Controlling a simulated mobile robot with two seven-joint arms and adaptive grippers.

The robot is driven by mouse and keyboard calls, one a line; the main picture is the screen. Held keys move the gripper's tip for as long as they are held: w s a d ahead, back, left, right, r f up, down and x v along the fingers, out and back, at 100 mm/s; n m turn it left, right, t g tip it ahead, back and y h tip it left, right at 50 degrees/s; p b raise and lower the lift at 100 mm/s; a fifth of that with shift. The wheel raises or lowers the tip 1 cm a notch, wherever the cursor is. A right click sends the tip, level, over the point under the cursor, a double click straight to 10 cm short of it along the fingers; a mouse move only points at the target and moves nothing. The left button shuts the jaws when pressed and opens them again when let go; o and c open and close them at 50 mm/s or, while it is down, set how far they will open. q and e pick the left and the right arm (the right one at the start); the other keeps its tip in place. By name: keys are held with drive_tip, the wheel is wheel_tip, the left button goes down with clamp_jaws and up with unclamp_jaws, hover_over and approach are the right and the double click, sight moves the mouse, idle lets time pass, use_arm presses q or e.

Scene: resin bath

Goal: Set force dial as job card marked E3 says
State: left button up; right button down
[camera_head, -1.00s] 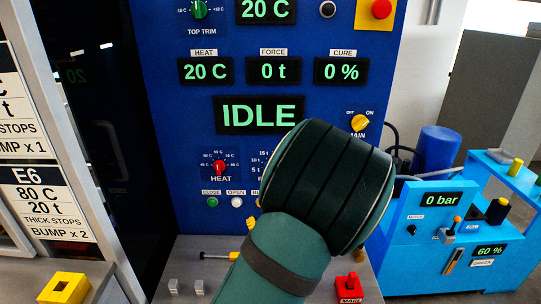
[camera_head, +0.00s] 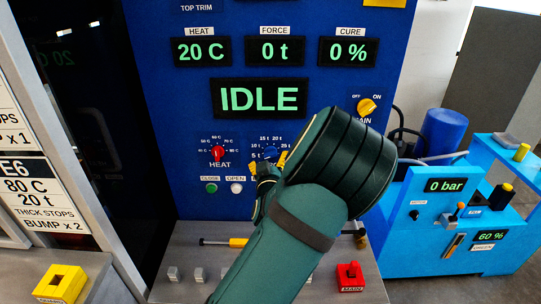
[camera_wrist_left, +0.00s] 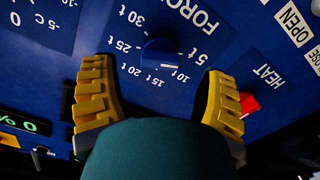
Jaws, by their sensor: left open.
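The force dial is a blue knob (camera_wrist_left: 160,52) on the blue panel, ringed by marks from 5 t to 30 t. Its pointer setting is not clear. In the head view the force dial (camera_head: 270,153) is partly hidden by my left arm. My left gripper (camera_wrist_left: 156,70) is open, its yellow fingers on either side of the knob and apart from it; it also shows in the head view (camera_head: 268,164). No card marked E3 is readable; a card marked E6 (camera_head: 30,190) reads 80 C, 20 t. My right gripper is out of view.
The red heat dial (camera_head: 218,153) sits left of the force dial, with green and white buttons below. The display (camera_head: 260,98) reads IDLE; force reads 0 t. A grey ledge with switches (camera_head: 200,274) juts out below. A blue pump unit (camera_head: 430,230) stands at the right.

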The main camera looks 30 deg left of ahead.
sight(271, 156)
use_arm(q)
drive_tip(key=shift+x, duration=1.75)
drive_tip(key=c, duration=1.2)
drive_tip(key=shift+m, duration=0.4)
drive_tip(key=m, duration=0.3)
drive_tip(key=shift+m, duration=0.3)
drive_tip(key=m, duration=0.4)
drive_tip(key=shift+m, duration=0.3)
